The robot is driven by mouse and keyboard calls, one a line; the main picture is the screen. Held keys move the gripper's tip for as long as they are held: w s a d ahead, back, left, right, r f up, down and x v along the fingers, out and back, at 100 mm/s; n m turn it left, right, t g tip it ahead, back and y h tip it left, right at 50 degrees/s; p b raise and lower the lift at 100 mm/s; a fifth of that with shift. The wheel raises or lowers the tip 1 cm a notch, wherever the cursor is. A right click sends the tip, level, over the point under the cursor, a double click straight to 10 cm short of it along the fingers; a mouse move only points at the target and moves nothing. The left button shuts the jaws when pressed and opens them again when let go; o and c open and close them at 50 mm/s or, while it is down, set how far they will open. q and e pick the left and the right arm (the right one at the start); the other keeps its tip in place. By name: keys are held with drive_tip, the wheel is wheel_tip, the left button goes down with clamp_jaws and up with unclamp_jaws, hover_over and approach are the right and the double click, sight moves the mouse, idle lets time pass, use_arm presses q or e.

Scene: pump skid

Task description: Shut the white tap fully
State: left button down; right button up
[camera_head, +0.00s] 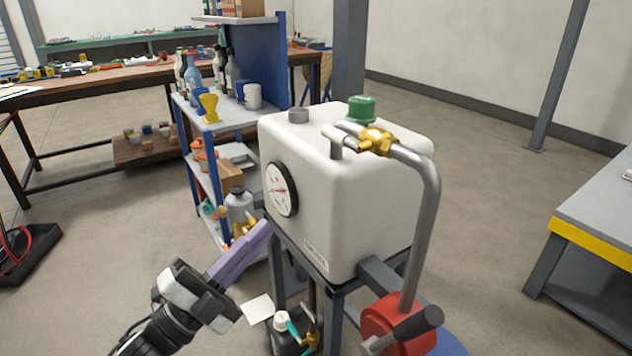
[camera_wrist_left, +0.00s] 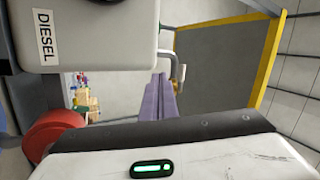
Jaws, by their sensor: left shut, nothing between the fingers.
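My left gripper (camera_head: 266,228) is low at the left side of the cream tank (camera_head: 345,215), its purple fingers together with nothing between them. It shows in the left wrist view (camera_wrist_left: 160,80), next to a pale grey bent piece (camera_wrist_left: 178,74) by the tank's edge. That piece may be the tap's handle; I cannot tell whether the fingers touch it. A brass fitting (camera_head: 244,229) shows just behind the fingertips in the head view. No clearly white tap handle can be made out there. My right gripper is out of view.
A round gauge (camera_head: 280,190) is on the tank's left face. A red reel with a crank (camera_head: 395,325) stands at the lower right. A dark container with a white cap (camera_head: 281,321) is under the tank.

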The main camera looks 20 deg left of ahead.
use_arm(q)
drive_tip(key=r+m+h, duration=0.1)
drive_tip(key=s+r+m+h, duration=0.1)
drive_tip(key=r+m+h, duration=0.2)
drive_tip(key=m, duration=0.1)
drive_tip(key=shift+s+d+r+g, duration=0.15)
drive_tip(key=shift+s+d+g, duration=0.1)
drive_tip(key=shift+g, duration=0.15)
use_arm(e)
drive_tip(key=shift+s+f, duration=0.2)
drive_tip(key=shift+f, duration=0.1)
use_arm(q)
drive_tip(key=p, duration=0.1)
approach(346, 138)
drive_tip(key=w+r, duration=0.1)
drive_tip(key=w, duration=0.4)
drive_tip(key=shift+x, duration=0.75)
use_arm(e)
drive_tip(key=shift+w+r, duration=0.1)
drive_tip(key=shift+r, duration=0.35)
